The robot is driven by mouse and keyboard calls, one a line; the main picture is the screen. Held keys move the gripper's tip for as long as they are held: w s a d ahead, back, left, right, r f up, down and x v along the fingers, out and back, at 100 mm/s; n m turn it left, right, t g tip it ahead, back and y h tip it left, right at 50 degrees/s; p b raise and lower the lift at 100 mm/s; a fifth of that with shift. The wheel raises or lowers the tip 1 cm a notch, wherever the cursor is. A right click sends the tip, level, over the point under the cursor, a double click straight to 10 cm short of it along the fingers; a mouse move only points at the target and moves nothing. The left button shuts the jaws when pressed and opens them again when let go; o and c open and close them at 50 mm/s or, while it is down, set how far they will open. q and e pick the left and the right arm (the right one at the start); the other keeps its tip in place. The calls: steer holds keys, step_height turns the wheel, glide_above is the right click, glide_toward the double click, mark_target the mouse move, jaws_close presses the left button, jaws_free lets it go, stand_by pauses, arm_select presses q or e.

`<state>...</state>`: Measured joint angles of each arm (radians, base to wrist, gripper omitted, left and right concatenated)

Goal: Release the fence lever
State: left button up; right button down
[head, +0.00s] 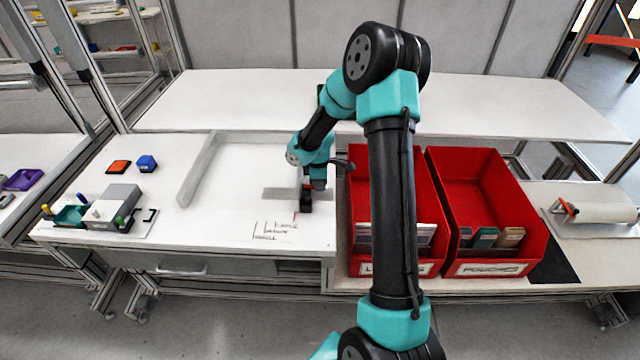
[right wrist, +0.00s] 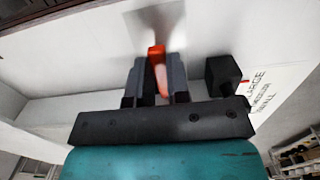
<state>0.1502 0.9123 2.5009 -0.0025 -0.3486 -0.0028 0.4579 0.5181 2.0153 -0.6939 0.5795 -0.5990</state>
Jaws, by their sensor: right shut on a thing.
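An orange lever (right wrist: 156,54) stands between the two grey fingers of my right gripper (right wrist: 157,72) in the right wrist view. The fingers are shut on it. A black block (right wrist: 222,75) sits just right of the fingers in that view. In the head view my right gripper (head: 306,192) reaches down to the white bench top, above the printed size marks. The lever is too small or hidden to make out there. A pale raised fence (head: 196,172) stands on the bench to the left of the gripper. My left gripper does not show.
Two red bins (head: 358,262) (head: 462,250) with upright packs stand right of the gripper, close to my right arm. The rear bench is clear.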

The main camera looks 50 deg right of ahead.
mark_target(305, 186)
steer(key=shift+w+a+r+g+h, duration=0.15)
steer(key=shift+r+g+h, duration=0.15)
steer(key=shift+g+h, duration=0.3)
steer(key=shift+w+a+r+g+h, duration=0.15)
steer(key=shift+r+g+h, duration=0.1)
steer(key=shift+g+h, duration=0.3)
steer(key=g+h, duration=0.1)
steer(key=w+r+g+h, duration=0.1)
steer(key=shift+a+g, duration=0.35)
steer(key=shift+a, duration=0.05)
steer(key=g+h, duration=0.1)
steer(key=g, duration=0.1)
steer(key=w+a+h, duration=0.1)
steer(key=shift+r+g+h, duration=0.25)
steer(key=shift+g+h, duration=0.1)
steer(key=shift+g, duration=0.05)
steer(key=shift+w+a+r+g+h, duration=0.1)
steer(key=shift+w+a+g+h, duration=0.2)
steer(key=shift+g+h, duration=0.35)
steer(key=shift+w+a+g+h, duration=0.15)
steer(key=shift+w+g+h, duration=0.1)
steer(key=shift+g+h, duration=0.35)
steer(key=c, duration=1.1)
jaws_free()
